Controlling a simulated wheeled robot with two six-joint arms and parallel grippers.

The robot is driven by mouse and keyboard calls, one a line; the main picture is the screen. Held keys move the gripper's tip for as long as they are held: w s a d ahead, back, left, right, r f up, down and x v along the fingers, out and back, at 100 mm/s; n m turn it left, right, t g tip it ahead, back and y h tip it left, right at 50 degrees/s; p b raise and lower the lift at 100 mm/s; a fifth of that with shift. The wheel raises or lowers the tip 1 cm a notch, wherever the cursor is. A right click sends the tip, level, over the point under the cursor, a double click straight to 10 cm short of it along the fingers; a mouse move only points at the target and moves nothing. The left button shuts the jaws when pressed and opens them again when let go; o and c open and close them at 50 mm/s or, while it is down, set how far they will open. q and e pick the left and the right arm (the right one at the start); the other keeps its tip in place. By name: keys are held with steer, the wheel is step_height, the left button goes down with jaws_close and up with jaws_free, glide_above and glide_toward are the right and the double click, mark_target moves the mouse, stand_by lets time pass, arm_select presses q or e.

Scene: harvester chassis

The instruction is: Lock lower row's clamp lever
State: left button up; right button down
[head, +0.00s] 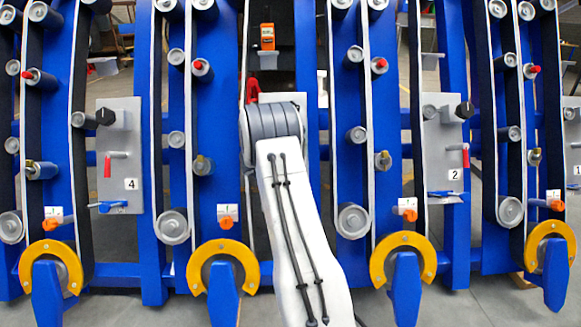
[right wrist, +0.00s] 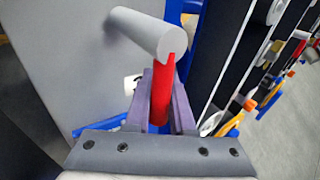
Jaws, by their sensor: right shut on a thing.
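In the right wrist view, a red lever handle (right wrist: 162,92) runs down from a thick grey pivot cylinder (right wrist: 150,32) on a grey plate (right wrist: 75,60). My right gripper (right wrist: 160,92) is shut on this handle, with one purplish finger on each side. In the head view, my white arm rises up the middle and hides the gripper, the held handle and most of the plate behind it. Similar red levers hang down on plate 4 (head: 107,167) and plate 2 (head: 465,156). My left gripper is not in view.
Blue upright frames with rollers and belts (head: 204,110) stand close on both sides of my arm. Yellow arched guards (head: 223,250) line the bottom. A red hook-shaped part (head: 252,88) shows beside my arm's upper end. Grey floor (head: 465,308) is clear at the front right.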

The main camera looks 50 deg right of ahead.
steer(key=shift+w+r, duration=0.1)
steer(key=c, duration=0.8)
jaws_free()
steer(key=p+v, duration=0.3)
steer(key=v, duration=0.7)
steer(key=shift+a, duration=0.25)
